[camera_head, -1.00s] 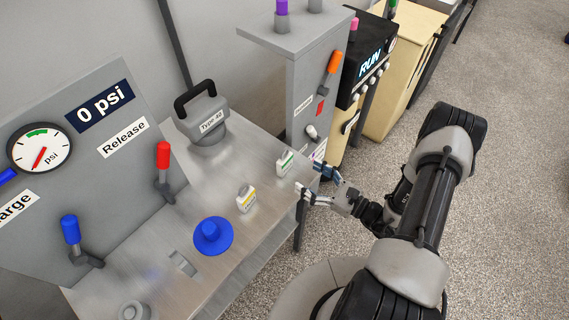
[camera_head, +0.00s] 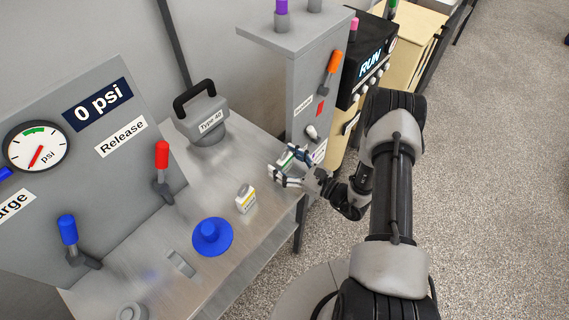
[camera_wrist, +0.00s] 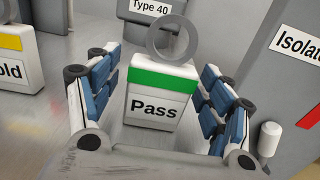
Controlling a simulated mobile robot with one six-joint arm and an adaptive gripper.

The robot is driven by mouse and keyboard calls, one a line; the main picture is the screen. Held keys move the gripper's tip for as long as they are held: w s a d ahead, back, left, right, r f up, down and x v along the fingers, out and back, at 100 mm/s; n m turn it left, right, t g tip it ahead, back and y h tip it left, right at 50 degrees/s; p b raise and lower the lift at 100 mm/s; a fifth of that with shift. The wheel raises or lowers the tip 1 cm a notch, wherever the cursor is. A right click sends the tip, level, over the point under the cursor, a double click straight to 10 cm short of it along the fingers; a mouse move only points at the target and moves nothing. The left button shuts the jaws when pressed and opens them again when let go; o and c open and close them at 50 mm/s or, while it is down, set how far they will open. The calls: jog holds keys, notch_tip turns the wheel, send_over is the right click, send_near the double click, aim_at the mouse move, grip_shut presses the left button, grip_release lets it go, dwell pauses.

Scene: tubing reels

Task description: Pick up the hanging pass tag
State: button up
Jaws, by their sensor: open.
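The pass tag (camera_wrist: 158,95) is a white block with a green band, the word "Pass" and a grey ring on top. In the wrist view it stands upright on the metal table, between the blue-padded fingers of my gripper (camera_wrist: 160,125). The fingers are open, with gaps seen on both sides of the tag. In the head view my gripper (camera_head: 287,168) is at the table's right end, and its fingers partly hide the tag (camera_head: 285,161). I cannot tell whether anything hangs the tag; it appears to rest on the table.
A yellow-banded "Hold" tag (camera_wrist: 18,55) stands left of the pass tag. The grey Type 40 block (camera_wrist: 152,8) is behind, and the grey "Isolate" column (camera_wrist: 285,75) is close on the right. A blue knob (camera_head: 211,236) sits nearer on the table (camera_head: 235,262).

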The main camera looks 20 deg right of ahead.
jog(key=shift+c, duration=0.3)
jog(key=c, duration=1.2)
